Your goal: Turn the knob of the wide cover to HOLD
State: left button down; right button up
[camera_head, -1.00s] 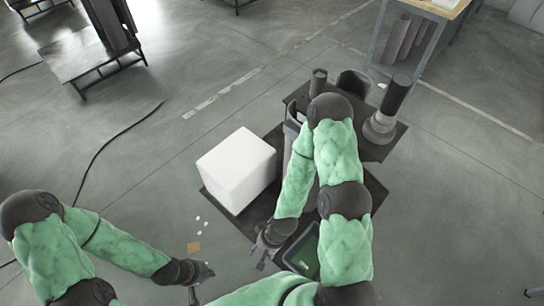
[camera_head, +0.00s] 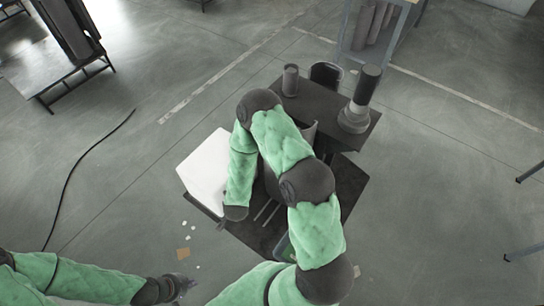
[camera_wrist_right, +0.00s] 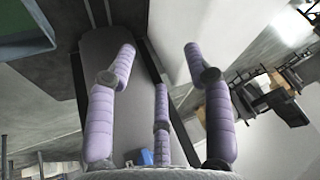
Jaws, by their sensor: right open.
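I cannot make out the wide cover's knob or any HOLD mark in either view. In the head view, a tall dark column with a grey flared base (camera_head: 353,118), a short grey cylinder (camera_head: 290,80) and a dark open cup shape (camera_head: 326,73) stand on the dark platform. I cannot tell which is the wide cover. My right gripper (camera_wrist_right: 160,50) is open in the right wrist view, lilac fingers spread over a long dark grey surface (camera_wrist_right: 107,45), with nothing between them. My left gripper (camera_head: 181,286) is low left, above the floor.
A white box (camera_head: 203,172) stands left of my right arm. A green-edged tray (camera_head: 283,247) is mostly hidden under that arm. A cable (camera_head: 75,170) lies on otherwise open floor.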

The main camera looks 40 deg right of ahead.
jog(key=d+r+m+g+h+p, duration=0.2)
jog(key=d+r+m+h, duration=0.5)
jog(key=d+r+h, duration=0.45)
jog(key=b+x, duration=0.2)
jog(key=x, duration=0.9)
jog(key=shift+w+r, duration=0.2)
jog(key=shift+w, duration=0.05)
jog(key=shift+y, duration=0.25)
grip_shut()
